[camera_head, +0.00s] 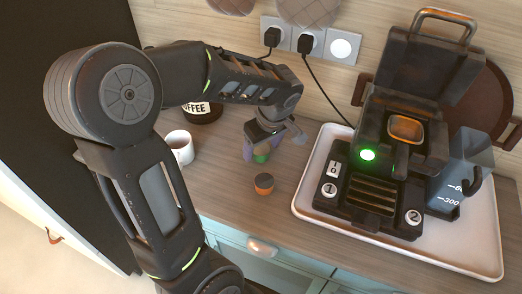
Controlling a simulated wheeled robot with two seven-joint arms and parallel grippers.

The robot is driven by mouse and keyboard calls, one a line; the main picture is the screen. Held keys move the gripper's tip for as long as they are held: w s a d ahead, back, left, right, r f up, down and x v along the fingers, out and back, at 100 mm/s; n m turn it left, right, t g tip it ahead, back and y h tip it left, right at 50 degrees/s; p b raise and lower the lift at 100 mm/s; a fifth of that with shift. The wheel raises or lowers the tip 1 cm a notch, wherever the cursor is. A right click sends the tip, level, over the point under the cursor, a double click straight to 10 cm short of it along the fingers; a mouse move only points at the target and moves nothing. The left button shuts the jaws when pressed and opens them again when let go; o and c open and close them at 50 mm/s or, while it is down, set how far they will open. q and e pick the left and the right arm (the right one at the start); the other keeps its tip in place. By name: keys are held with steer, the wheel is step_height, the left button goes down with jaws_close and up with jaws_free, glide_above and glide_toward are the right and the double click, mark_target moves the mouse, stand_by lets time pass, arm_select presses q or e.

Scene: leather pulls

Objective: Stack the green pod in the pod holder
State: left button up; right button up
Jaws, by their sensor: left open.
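My left gripper (275,137) comes down over the counter at the middle of the camera_head view, jaws open. Just below it a small green pod (261,158) shows, partly hidden by the gripper. Purple shapes (248,152) show beside and around the green one. I cannot tell whether the gripper touches any of them, or whether they sit in the pod holder. No pod holder can be clearly made out. A dark pod with an orange top (264,183) stands on the counter in front of them. My right gripper is out of view.
A black coffee machine (390,150) with a raised lid and green light stands on a white tray (310,185) at right. A white mug (181,147) and a dark coffee container (202,112) stand at left. Counter between the orange-topped pod and tray is clear.

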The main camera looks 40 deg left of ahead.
mark_target(262, 149)
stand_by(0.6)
arm_select(q)
jaws_close()
step_height(262, 149, up, 10)
steer(key=shift+b, duration=0.3)
stand_by(0.8)
stand_by(0.5)
